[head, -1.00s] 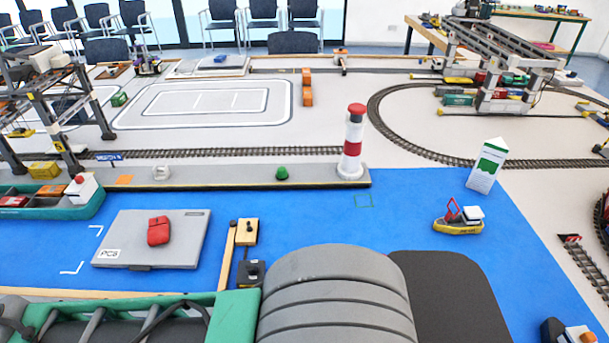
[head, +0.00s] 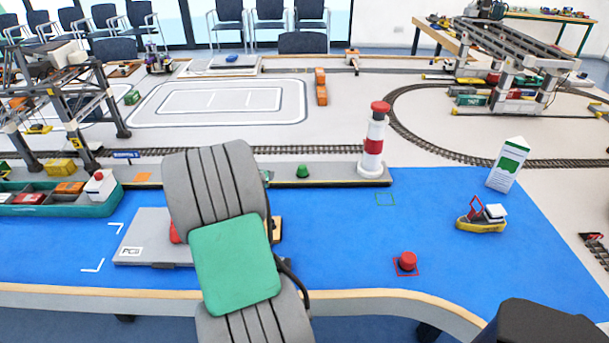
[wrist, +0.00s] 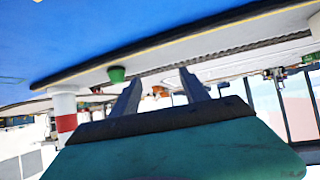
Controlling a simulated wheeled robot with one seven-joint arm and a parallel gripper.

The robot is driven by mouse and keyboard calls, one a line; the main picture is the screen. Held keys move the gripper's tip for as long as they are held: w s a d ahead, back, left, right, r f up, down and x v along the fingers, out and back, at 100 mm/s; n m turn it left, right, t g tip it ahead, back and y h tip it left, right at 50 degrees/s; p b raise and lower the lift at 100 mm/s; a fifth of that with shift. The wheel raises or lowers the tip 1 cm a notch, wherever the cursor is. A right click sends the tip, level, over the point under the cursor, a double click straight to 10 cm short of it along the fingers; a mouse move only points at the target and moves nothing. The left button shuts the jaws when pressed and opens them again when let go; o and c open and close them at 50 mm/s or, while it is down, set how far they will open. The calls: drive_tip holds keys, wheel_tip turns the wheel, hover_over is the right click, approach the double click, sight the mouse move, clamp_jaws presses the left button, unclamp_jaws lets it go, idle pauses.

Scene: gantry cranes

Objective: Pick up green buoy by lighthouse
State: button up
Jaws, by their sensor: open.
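The green buoy (head: 302,171) stands on the grey quay strip (head: 330,183), to the left of the red and white lighthouse (head: 374,145). In the wrist view, which is upside down, the buoy (wrist: 117,74) shows just left of my gripper's left finger, and the lighthouse (wrist: 65,120) is further left. My gripper (wrist: 158,78) is open, with nothing between its two dark fingers. In the head view my arm stands left of the buoy and the fingers cannot be made out.
A red buoy (head: 407,262) sits in a red square on the blue water. An empty green square outline (head: 385,199) lies below the lighthouse. A yellow boat (head: 481,224) and a white-green sign (head: 507,165) are at right. A grey case (head: 143,238) is partly hidden by my arm.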

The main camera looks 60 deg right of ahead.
sight(302, 171)
drive_tip(key=s+d+h, duration=0.1)
drive_tip(key=s+d, duration=0.1)
drive_tip(key=d, duration=0.1)
drive_tip(key=s+d+f+m+g, duration=0.1)
drive_tip(key=s+d, duration=0.2)
drive_tip(key=d, duration=0.1)
drive_tip(key=s+d+f+m+h, duration=0.1)
drive_tip(key=s+d, duration=0.2)
drive_tip(key=shift+s+d+f+g+h, duration=0.25)
drive_tip(key=shift+d+g+h, duration=0.05)
drive_tip(key=shift+d+g, duration=0.1)
drive_tip(key=x, duration=0.7)
drive_tip(key=shift+w+f+p, duration=0.2)
drive_tip(key=shift+p, duration=0.15)
drive_tip(key=shift+a, duration=0.1)
drive_tip(key=shift+c, duration=0.2)
clamp_jaws()
